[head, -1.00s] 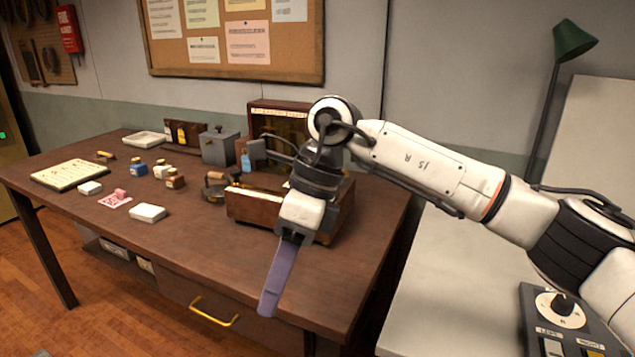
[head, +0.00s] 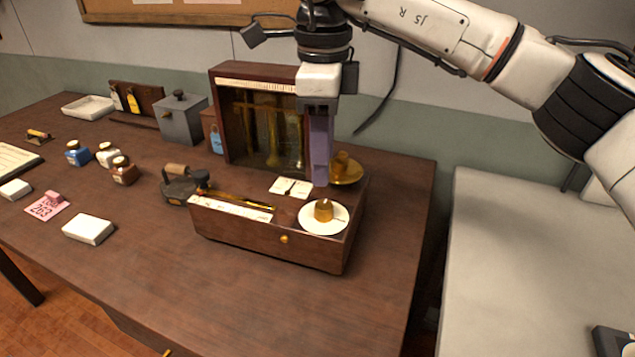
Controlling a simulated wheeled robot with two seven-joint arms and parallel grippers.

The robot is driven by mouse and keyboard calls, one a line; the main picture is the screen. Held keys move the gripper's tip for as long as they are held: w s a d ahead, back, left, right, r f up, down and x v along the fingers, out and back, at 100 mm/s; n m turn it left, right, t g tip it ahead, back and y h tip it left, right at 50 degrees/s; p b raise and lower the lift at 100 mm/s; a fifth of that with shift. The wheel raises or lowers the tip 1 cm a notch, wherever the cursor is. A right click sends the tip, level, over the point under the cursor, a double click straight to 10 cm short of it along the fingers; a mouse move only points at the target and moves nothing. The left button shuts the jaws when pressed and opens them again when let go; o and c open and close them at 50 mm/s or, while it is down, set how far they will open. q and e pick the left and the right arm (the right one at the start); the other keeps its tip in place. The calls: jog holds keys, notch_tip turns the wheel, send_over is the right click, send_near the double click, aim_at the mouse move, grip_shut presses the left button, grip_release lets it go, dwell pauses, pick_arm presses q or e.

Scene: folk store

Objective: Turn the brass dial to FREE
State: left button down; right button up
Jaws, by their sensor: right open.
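The brass dial (head: 323,210) stands on a round white plate (head: 312,223) on top of the wooden instrument box (head: 270,245), at its right front. The lettering around the dial is too small to read. My right gripper (head: 320,183) points down just above and behind the dial, seen nearly edge-on, with its purple fingers apart from the dial as far as I can tell. It is open and holds nothing visible. My left gripper is not in the view.
A second brass knob (head: 342,165) on a brass disc sits behind my fingers. A glass-fronted cabinet (head: 262,125) rises at the back of the box. A stamp-like tool (head: 180,186), bottles and a grey tin (head: 180,122) stand to the left. The table front is clear.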

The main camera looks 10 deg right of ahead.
aim_at(323, 205)
jog(key=f, duration=0.3)
jog(key=shift+s, duration=0.4)
jog(key=f, duration=0.5)
jog(key=shift+w+f+p, duration=0.1)
jog(key=shift+w+p, duration=0.1)
jog(key=shift+p, duration=0.15)
jog(key=shift+f, duration=0.4)
jog(key=shift+w, duration=0.1)
jog(key=c, duration=1)
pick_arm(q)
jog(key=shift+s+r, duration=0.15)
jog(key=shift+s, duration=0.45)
pick_arm(e)
jog(key=shift+c, duration=0.2)
